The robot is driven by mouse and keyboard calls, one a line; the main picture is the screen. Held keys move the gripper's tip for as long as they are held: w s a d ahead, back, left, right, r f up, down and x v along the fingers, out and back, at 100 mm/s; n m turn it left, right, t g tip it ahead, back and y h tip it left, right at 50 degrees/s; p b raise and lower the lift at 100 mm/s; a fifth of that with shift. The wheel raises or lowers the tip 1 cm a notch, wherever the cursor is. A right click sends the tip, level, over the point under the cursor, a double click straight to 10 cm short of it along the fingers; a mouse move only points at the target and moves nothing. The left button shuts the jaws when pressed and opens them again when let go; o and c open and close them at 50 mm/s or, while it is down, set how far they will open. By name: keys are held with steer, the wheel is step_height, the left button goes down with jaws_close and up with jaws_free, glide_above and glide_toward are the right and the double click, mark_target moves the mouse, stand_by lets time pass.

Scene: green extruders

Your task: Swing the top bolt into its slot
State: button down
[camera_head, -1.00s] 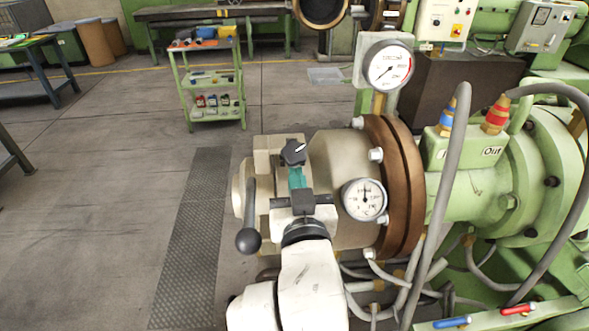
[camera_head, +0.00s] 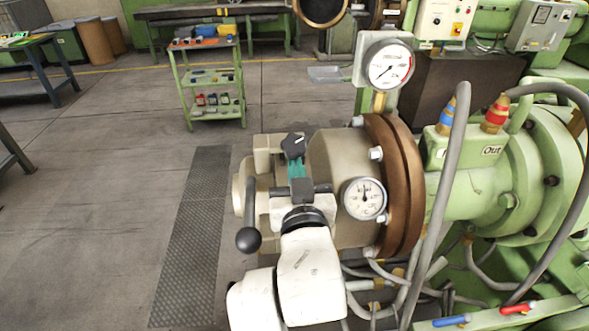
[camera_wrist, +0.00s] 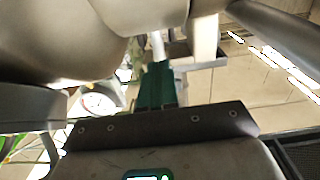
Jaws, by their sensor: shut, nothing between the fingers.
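The top bolt shows as a black lobed knob (camera_head: 293,146) at the top of the beige extruder head (camera_head: 335,165); its shank is mostly hidden in the head view. My gripper (camera_head: 297,168), with teal fingers, is shut and empty just on the near side of the knob. Whether the fingers touch the bolt cannot be told. In the wrist view the shut fingers (camera_wrist: 156,72) point at a pale rod (camera_wrist: 158,46), apparently the bolt's shank, beneath a large beige part (camera_wrist: 145,12). The slot is not clearly visible.
A dark ball-ended handle (camera_head: 249,238) stands left of my wrist. A dial gauge (camera_head: 364,198) sits close to its right, beside the brown flange (camera_head: 392,185). Grey hoses (camera_head: 445,180) run further right. The floor at left is open.

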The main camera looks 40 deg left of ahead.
steer(key=shift+w+a+r, duration=0.35)
steer(key=shift+w+a, duration=0.05)
steer(key=shift+a, duration=0.1)
stand_by(0.4)
steer(key=shift+w+a+r, duration=0.2)
steer(key=shift+w+a, duration=0.25)
steer(key=shift+a, duration=0.05)
steer(key=p+v, duration=0.2)
steer(key=v, duration=1.1)
steer(key=shift+p, duration=0.4)
stand_by(0.3)
stand_by(0.4)
